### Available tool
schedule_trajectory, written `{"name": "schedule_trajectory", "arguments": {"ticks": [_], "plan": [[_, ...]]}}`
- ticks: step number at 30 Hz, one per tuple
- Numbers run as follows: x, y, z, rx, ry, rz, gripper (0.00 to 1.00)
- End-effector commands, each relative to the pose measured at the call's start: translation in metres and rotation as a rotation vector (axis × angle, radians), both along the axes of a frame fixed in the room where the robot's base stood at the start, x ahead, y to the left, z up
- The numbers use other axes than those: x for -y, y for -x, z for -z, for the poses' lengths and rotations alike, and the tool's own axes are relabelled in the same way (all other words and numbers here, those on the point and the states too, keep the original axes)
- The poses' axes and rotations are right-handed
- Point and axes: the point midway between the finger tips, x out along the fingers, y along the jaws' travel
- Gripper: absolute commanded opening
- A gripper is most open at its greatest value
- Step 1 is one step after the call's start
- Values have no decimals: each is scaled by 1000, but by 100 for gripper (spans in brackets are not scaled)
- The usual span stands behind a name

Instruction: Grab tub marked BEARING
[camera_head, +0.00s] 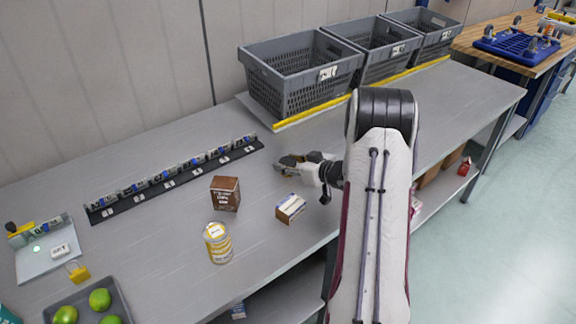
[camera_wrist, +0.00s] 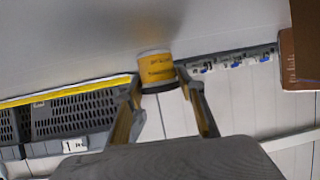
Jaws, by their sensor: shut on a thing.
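My gripper (camera_head: 290,162) is low over the grey bench, in front of the grey crates. In the wrist view, which looks upside down, its two fingers (camera_wrist: 157,85) are shut on a small yellow tub (camera_wrist: 156,67). The tub has a pale band at one end and a dark edge at the other. Dark lettering shows on its label, too small to read surely. In the head view the tub is mostly hidden by the fingers, and I cannot tell whether it touches the bench.
A brown box (camera_head: 226,194), a white-and-brown box (camera_head: 290,208) and a yellow-labelled can (camera_head: 218,243) stand nearby. Grey crates (camera_head: 301,72) line the back behind a yellow strip. A black rail (camera_head: 175,183) holds several small items. The bench right of my arm is clear.

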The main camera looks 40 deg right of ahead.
Motion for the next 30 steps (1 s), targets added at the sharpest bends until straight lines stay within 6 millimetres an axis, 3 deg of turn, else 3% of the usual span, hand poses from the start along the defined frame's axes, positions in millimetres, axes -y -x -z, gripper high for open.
{"name": "schedule_trajectory", "arguments": {"ticks": [10, 30], "plan": [[0, 0, -18, 2, 2, 0, 15], [0, -1, -95, 2, 2, -1, 15]]}}
